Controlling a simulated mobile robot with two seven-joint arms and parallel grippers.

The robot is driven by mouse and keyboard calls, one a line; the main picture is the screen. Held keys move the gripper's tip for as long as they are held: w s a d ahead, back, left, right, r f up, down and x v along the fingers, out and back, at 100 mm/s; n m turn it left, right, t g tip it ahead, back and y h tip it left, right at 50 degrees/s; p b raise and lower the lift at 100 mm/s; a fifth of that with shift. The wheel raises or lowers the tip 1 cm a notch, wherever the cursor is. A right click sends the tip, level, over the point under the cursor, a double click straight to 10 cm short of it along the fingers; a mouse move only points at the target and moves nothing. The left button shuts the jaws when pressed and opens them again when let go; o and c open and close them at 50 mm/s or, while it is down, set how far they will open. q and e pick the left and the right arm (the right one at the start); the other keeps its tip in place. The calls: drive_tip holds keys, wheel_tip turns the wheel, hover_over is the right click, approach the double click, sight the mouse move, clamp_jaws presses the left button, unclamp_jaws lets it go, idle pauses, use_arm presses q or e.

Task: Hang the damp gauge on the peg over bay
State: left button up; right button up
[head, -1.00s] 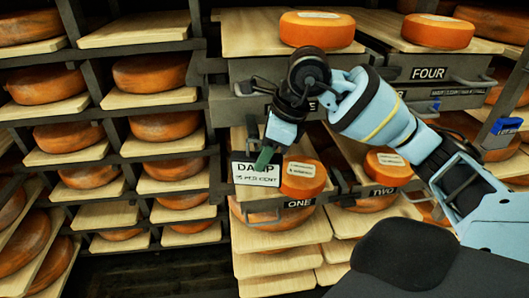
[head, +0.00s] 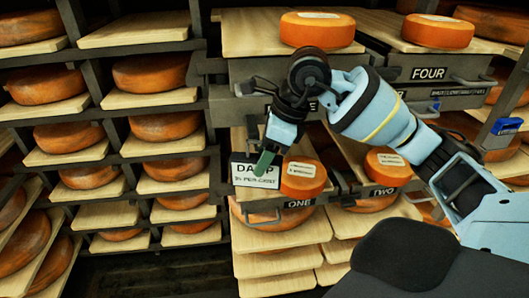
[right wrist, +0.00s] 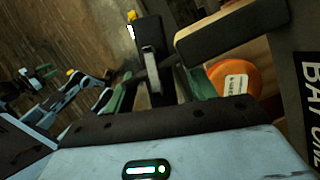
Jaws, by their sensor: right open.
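The damp gauge (head: 243,172) is a small white card marked DAMP, upright in front of bay ONE at the left end of its shelf front in the head view. My right gripper (head: 264,162) points down with its green fingertip in front of the card's face. The gripper is open; the head view does not show whether it touches the gauge. In the right wrist view the green fingers (right wrist: 150,88) stand apart, with a dark piece and metal strip between them. I cannot make out a peg.
An orange cheese wheel (head: 303,180) sits right beside the gauge in bay ONE; another (head: 388,168) is in bay TWO. Upper boards with cheeses and dark drawer fronts (head: 440,74) are close above my arm. A cheese rack fills the left. Dark floor (head: 160,272) is open below left.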

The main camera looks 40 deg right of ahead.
drive_tip(key=shift+r, duration=0.1)
drive_tip(key=v, duration=0.7)
drive_tip(key=shift+s+d+r, duration=0.1)
drive_tip(key=shift+r, duration=0.2)
drive_tip(key=shift+f, duration=0.1)
